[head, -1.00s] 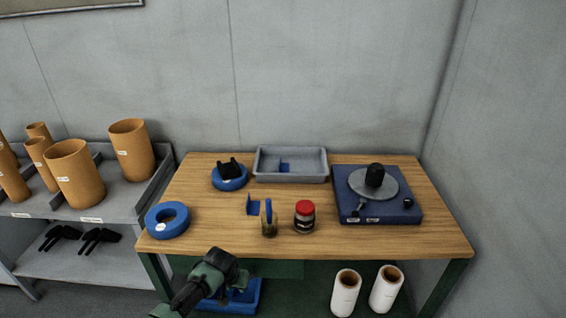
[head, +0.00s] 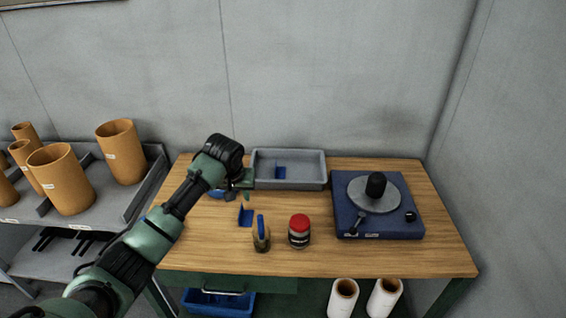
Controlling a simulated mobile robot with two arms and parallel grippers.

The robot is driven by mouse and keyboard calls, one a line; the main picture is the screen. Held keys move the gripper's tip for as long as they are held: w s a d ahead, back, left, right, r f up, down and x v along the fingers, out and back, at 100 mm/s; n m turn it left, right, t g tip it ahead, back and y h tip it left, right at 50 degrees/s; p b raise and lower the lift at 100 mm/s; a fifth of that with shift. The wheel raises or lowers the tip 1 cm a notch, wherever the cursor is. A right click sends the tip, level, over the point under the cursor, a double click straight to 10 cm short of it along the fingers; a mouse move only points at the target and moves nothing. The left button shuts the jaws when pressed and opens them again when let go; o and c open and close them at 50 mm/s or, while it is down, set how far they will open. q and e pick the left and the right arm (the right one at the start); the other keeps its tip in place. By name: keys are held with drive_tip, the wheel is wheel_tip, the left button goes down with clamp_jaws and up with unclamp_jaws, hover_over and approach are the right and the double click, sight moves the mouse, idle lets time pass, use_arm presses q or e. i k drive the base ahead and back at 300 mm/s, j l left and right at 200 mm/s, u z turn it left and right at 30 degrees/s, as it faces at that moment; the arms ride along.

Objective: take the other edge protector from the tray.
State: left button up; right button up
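A blue edge protector (head: 280,171) stands inside the grey tray (head: 311,184) at the back of the wooden table. A second blue edge protector (head: 245,217) stands on the table in front of the tray's left end. My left gripper (head: 247,188) is just left of the tray's left wall, above the tabletop. Its two fingertips look apart, with nothing visible between them. It is clear of both edge protectors. My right gripper is not in view.
A blue machine with a round grey plate (head: 365,194) stands on the right. A red-lidded jar (head: 299,231) and a small blue-topped container (head: 261,234) stand near the front. My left arm largely hides the blue rings at left. Orange tubes (head: 60,180) stand on the shelf.

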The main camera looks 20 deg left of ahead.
sight(281, 172)
drive_tip(key=i, duration=1.1)
